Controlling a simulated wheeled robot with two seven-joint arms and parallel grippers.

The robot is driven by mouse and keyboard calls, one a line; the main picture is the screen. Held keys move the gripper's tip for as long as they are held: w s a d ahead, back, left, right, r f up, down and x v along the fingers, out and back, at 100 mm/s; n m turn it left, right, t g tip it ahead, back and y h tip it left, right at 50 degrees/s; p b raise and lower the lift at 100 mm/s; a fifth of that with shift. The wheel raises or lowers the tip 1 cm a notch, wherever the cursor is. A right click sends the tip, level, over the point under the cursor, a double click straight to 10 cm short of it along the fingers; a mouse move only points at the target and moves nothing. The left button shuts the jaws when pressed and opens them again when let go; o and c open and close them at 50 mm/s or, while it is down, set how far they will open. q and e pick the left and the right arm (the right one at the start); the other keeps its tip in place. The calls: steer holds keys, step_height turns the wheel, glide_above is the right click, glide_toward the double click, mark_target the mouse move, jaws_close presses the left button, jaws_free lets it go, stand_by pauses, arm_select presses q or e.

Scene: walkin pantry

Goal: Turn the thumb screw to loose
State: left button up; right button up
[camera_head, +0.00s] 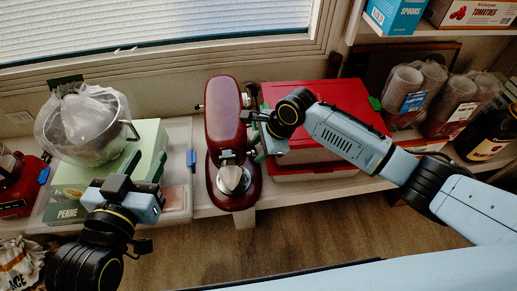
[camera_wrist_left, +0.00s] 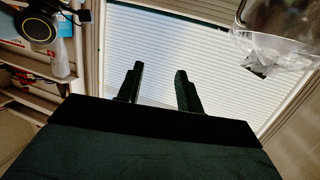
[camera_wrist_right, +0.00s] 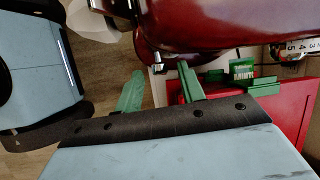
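A red stand mixer (camera_head: 222,120) stands on the shelf with a silver attachment hub facing me. It fills the top of the right wrist view (camera_wrist_right: 210,22). A small silver knob (camera_wrist_right: 157,64), apparently the thumb screw, sticks out of its side there. My right gripper (camera_head: 252,136) is close beside the mixer's right side. In the right wrist view its two green fingers (camera_wrist_right: 160,82) are apart, with the knob just beyond the gap; I see no clear contact. In the head view the knob is hard to make out. My left gripper (camera_head: 146,165) is open and empty, pointing up.
A red box (camera_head: 310,93) is right of the mixer, under my right arm. A green penne box (camera_head: 150,135) and a bagged metal pot (camera_head: 88,125) stand left. Stacked cups (camera_head: 402,82) and a dark bottle (camera_head: 490,135) are far right. The floor in front is clear.

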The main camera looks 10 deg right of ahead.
arm_select(q)
steer(key=shift+w+d+r, duration=0.1)
steer(key=shift+r, duration=0.4)
